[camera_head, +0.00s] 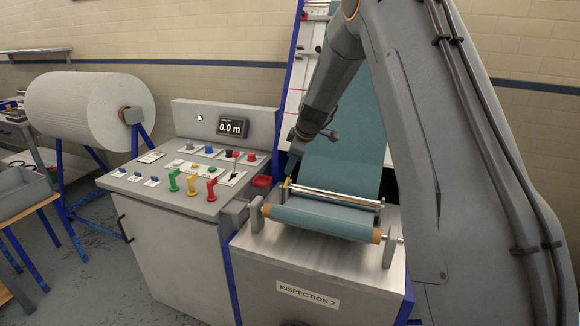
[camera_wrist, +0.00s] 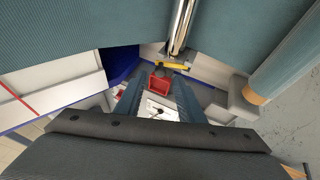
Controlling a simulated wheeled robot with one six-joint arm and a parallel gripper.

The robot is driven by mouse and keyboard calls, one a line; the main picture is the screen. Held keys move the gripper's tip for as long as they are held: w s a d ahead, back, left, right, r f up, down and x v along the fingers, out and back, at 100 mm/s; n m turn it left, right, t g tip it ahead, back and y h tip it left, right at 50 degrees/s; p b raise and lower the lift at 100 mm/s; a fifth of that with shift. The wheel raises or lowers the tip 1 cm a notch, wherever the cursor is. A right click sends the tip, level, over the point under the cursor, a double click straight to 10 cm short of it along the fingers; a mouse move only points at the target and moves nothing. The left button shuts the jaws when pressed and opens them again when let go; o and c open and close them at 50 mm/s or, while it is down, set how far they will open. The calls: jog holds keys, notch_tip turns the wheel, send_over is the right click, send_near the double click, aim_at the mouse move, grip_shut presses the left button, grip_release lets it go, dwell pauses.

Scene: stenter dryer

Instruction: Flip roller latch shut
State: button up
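The roller latch (camera_wrist: 172,66) is a small yellow lever at the end of a shiny metal roller (camera_wrist: 182,28). In the head view the yellow latch (camera_head: 286,184) shows at the left end of the metal roller (camera_head: 335,197), above the inspection stand; I cannot tell whether it is shut. My gripper (camera_wrist: 158,88) has two dark blue fingers spread apart with nothing between them. In the wrist view the latch lies just beyond the fingertips, nearer the right finger. In the head view my gripper (camera_head: 294,162) is close above the latch; contact cannot be made out.
A teal cloth roll (camera_head: 322,218) lies in front of the metal roller. A control panel (camera_head: 190,178) with coloured switches stands to the left. Teal cloth hangs behind.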

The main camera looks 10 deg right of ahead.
jog(key=shift+p+x, duration=0.45)
jog(key=shift+x, duration=1.35)
grip_shut()
jog(key=shift+f, duration=0.1)
